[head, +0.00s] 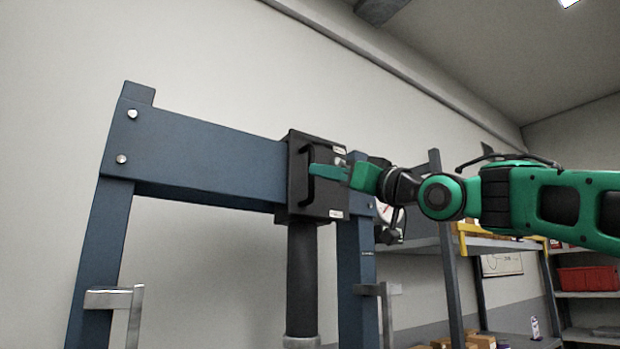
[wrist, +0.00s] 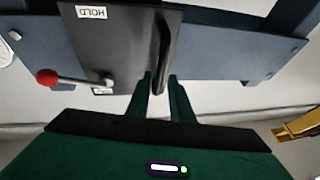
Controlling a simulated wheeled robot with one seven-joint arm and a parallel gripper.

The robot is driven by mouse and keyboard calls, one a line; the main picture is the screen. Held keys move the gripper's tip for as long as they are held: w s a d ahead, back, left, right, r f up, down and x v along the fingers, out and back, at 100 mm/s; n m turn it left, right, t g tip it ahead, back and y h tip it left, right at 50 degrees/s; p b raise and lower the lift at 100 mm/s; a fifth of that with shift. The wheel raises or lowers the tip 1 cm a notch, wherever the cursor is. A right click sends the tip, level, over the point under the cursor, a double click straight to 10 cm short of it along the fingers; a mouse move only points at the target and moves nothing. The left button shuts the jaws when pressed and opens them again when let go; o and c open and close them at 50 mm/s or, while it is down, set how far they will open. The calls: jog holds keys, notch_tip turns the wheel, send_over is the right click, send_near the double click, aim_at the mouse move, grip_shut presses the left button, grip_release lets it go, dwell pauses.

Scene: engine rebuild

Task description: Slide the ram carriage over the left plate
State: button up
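The black ram carriage (head: 325,208) sits on the blue crossbeam (head: 205,160) of a press frame, near its right upright. A dark ram cylinder (head: 302,275) hangs below it. My gripper (head: 313,171) is at the carriage's front, its fingers across the black vertical handle (head: 305,192). In the wrist view the handle (wrist: 163,45) runs between the two narrowly spaced fingertips (wrist: 160,78), and the fingers look shut on it. The carriage face (wrist: 115,45) there carries an upside-down HOLD label. No left plate is recognisable in these views; the area below the ram is out of frame.
A lever with a red knob (wrist: 47,77) sticks out beside the carriage. The crossbeam is bare to the carriage's left, up to the bolted left upright (head: 100,245). Grey shelving (head: 447,230) with boxes and a red bin (head: 588,279) stands at the right.

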aim_at(311, 192)
jog(key=shift+x, duration=2.5)
grip_shut()
jog(key=shift+s, duration=0.1)
